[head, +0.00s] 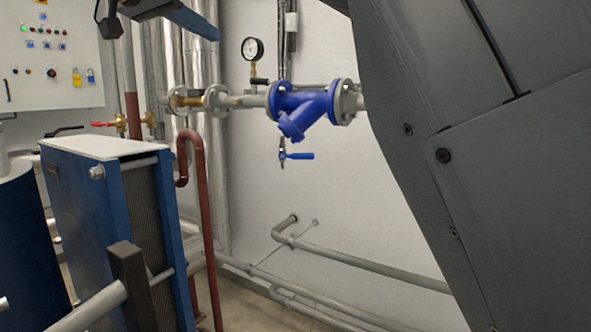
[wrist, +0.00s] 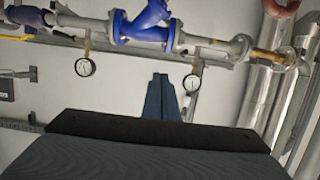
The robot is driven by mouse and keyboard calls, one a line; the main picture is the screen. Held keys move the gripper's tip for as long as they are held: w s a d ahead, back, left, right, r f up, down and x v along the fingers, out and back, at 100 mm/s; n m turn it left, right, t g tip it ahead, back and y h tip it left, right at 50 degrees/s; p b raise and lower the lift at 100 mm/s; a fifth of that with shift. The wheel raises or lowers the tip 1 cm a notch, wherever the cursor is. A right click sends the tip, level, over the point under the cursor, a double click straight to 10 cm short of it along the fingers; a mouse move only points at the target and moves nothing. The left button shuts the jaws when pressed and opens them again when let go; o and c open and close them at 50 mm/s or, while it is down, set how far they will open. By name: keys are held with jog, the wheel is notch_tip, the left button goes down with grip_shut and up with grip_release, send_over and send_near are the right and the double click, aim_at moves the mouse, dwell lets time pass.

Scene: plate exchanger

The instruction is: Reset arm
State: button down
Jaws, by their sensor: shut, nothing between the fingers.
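My gripper (head: 196,22) shows at the top left of the head view, in front of the silver pipes and right of the control cabinet. It points to the right. In the wrist view my gripper (wrist: 160,80) has its two blue-grey fingers together, with nothing between them. The fingers stand out against the bare wall, between two pressure gauges (wrist: 85,67) in the picture. Part of the arm behind the gripper is cut off by the top of the head view.
A blue strainer (head: 300,107) sits on a wall pipe, with a gauge (head: 253,48) beside it. A blue plate exchanger (head: 85,205) stands lower left, below a control cabinet (head: 45,60). Grey pipes (head: 375,265) run low along the wall. My dark grey body part blocks the right side.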

jog(key=w+d+f+n+g+y, duration=0.1)
jog(key=d+f+n+g, duration=0.1)
jog(key=d+f, duration=0.6)
jog(key=w+d+f+n+g, duration=0.2)
jog(key=d+f, duration=0.3)
jog(key=f, duration=0.7)
jog(key=w+d+f+n+g+y, duration=0.1)
jog(key=d+f+n+g, duration=0.15)
jog(key=d+f, duration=0.55)
jog(key=s+d+f+g+y, duration=0.1)
jog(key=s+d+f+g, duration=0.1)
jog(key=s+d+f, duration=0.55)
jog(key=s+d+f+g+y, duration=0.2)
jog(key=s+d+f, duration=0.15)
jog(key=f, duration=0.75)
jog(key=s+d+f+g+y, duration=0.1)
jog(key=s+d+f, duration=0.1)
jog(key=s+f, duration=0.3)
jog(key=s+d+f+g+y, duration=0.1)
jog(key=s+d+f, duration=0.2)
jog(key=s, duration=0.7)
notch_tip(320, 180, down, 3)
jog(key=shift+s+r+y, duration=0.1)
jog(key=shift+s+y, duration=0.2)
jog(key=shift+s, duration=0.1)
jog(key=shift+d, duration=0.1)
